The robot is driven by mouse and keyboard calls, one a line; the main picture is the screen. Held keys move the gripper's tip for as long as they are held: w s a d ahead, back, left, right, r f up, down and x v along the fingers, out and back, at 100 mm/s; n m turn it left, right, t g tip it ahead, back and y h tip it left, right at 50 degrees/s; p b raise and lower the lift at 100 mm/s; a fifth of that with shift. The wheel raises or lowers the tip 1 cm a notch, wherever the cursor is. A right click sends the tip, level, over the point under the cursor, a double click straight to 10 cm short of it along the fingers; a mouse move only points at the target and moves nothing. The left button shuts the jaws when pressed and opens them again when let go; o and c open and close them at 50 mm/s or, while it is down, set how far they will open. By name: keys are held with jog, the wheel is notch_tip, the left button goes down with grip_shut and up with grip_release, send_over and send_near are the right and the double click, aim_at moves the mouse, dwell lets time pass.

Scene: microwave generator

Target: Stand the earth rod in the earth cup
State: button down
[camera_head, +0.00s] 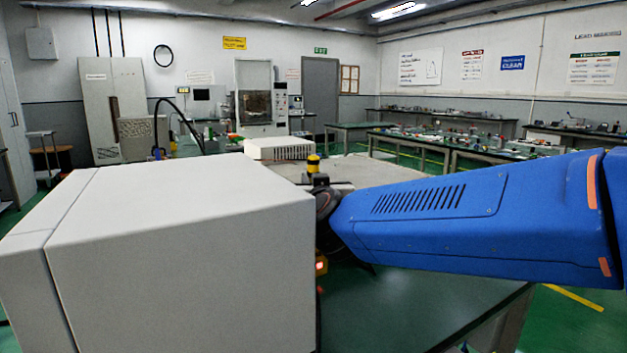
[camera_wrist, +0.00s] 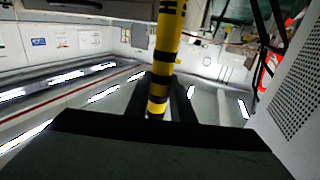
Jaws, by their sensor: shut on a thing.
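The earth rod (camera_wrist: 168,40), banded yellow and black, runs from the top edge of the wrist view down between the dark fingers of my gripper (camera_wrist: 160,88). The gripper is shut on it. The wrist picture looks turned over, with ceiling lamps low in it. In the head view my arm reaches in from the right, and my gripper is mostly hidden near the white cabinet's right edge. A small yellow-and-black piece (camera_head: 313,164) shows above the wrist there; I cannot tell whether it is part of the rod. I cannot make out the earth cup in either view.
A large white cabinet (camera_head: 180,240) fills the left foreground, close beside my wrist. A glowing orange-red light (camera_head: 320,265) sits at its right edge. A dark green bench top (camera_head: 400,308) lies below my arm. A low white vented box (camera_head: 279,148) stands behind. A perforated panel (camera_wrist: 300,100) is close at right.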

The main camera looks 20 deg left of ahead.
jog(key=c, duration=1.5)
grip_release()
jog(key=shift+o, duration=0.2)
jog(key=shift+r, duration=0.1)
notch_tip(320, 180, up, 10)
jog(key=shift+f, duration=0.1)
